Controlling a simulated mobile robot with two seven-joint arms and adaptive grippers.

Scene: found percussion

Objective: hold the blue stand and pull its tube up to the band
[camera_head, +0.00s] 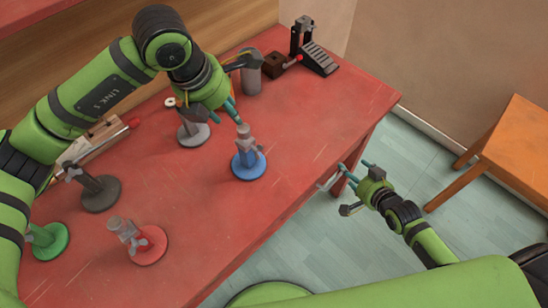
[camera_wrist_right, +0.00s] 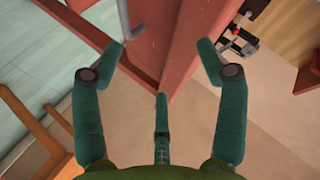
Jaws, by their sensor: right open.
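The blue stand (camera_head: 249,166) is upright on the red table, with a round blue base and a grey tube (camera_head: 243,142) on its post. I cannot make out the band on it. My left gripper (camera_head: 233,103) points down just above and behind the stand's top; its fingers look close to the tube top, but I cannot tell whether they touch it or how wide they are. My right gripper (camera_head: 356,174) is open and empty, off the table's right edge, apart from the stand; its spread teal fingers also show in the right wrist view (camera_wrist_right: 160,65).
On the red table (camera_head: 330,118) stand a grey-based stand (camera_head: 193,134), a dark one (camera_head: 100,193), a green one (camera_head: 48,242) and a red one (camera_head: 149,246). A black stepped object (camera_head: 319,60) is at the back. An orange table (camera_head: 515,145) stands right.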

